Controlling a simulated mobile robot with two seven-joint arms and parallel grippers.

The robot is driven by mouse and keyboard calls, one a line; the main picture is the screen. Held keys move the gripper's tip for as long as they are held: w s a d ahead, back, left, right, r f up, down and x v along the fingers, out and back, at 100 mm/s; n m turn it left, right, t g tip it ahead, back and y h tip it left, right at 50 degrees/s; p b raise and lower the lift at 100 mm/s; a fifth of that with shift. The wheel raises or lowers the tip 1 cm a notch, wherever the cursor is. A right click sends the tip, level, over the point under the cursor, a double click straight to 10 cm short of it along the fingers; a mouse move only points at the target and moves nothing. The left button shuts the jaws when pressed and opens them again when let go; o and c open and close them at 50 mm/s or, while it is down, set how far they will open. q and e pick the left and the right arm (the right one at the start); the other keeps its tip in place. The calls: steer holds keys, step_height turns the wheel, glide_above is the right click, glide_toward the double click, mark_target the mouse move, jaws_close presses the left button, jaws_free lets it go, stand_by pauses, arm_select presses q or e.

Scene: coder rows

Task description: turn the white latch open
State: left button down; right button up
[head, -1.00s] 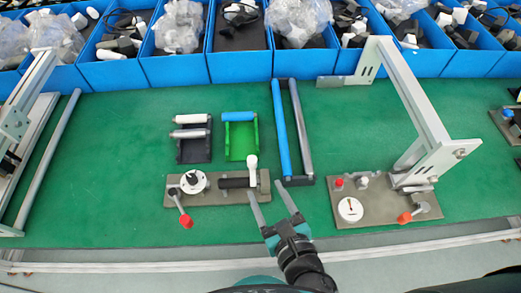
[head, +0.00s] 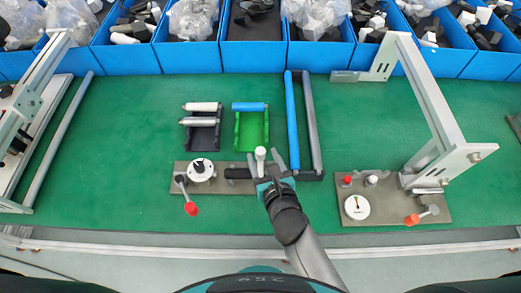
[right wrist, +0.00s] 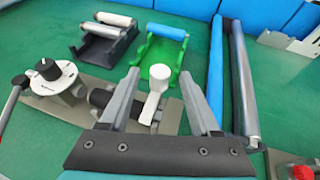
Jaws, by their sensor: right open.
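The white latch (head: 260,155) stands up at the right end of a grey-brown base plate (head: 218,188). In the right wrist view the latch (right wrist: 156,88) has a rounded white head on a narrower stem, and a black cylinder lies left of it. My right gripper (head: 265,160) is open. In the right wrist view its two fingers (right wrist: 157,95) stand on either side of the latch, with gaps on both sides; I see no contact. The fingers partly hide the plate's right end in the head view. My left gripper is not in view.
On the same plate are a white dial (head: 201,170) and a red-tipped lever (head: 190,208). Behind are a green roller holder (head: 238,130), a black one (head: 203,140) and a blue bar (head: 291,120). A metal frame (head: 430,100) stands at right. Blue bins line the back.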

mark_target(261, 153)
steer(key=shift+x, duration=1.65)
steer(key=shift+c, duration=0.2)
jaws_close()
